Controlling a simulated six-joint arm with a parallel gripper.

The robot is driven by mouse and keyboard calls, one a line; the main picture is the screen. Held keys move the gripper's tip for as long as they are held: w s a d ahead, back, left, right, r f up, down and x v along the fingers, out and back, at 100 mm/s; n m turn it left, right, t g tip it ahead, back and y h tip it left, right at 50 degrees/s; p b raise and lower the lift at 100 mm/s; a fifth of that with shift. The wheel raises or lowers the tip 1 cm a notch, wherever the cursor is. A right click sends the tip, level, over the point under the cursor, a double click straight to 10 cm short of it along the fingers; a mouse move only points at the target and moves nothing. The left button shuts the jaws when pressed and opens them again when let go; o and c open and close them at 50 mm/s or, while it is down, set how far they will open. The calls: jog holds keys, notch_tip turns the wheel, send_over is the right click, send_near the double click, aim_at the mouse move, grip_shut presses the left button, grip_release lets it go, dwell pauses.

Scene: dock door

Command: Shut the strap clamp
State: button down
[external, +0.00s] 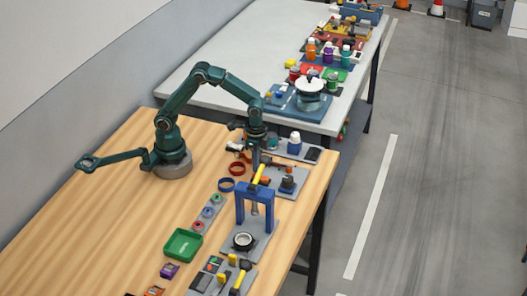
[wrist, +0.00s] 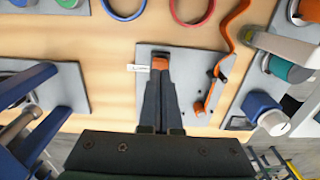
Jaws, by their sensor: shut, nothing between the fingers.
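The strap clamp appears to be the grey plate (wrist: 185,65) with orange parts in the wrist view. A long bent orange lever (wrist: 233,45) runs along its right side and sticks out past the plate's far edge. A small orange block (wrist: 160,63) with a white label beside it sits near the plate's far left. My gripper (wrist: 160,76) is shut and empty, its dark fingers over the plate, tips close to the orange block; contact cannot be told. In the external view my gripper (external: 256,170) points down beside the blue frame, and the plate (external: 296,176) is partly hidden.
Blue (external: 226,184) and red (external: 237,169) rings lie beyond the plate. Another station (wrist: 280,75) stands close right.

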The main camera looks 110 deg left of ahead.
jog(key=shift+f, duration=0.95)
dwell(0.8)
jog(key=shift+r, duration=3.5)
jog(key=shift+r, duration=0.1)
jog(key=s+d+r+m+t, duration=0.1)
jog(key=s+d+r+t, duration=0.1)
jog(key=s+r, duration=0.15)
jog(key=s+d+r+t, duration=0.1)
jog(key=s+d+r, duration=0.2)
jog(key=r, duration=0.2)
jog(key=s+d+f+n+t, duration=0.1)
jog(key=s+d+f+t, duration=0.1)
jog(key=s, duration=0.6)
jog(key=shift+s+f+t, duration=0.3)
jog(key=shift+s+f, duration=0.05)
jog(key=shift+f, duration=0.5)
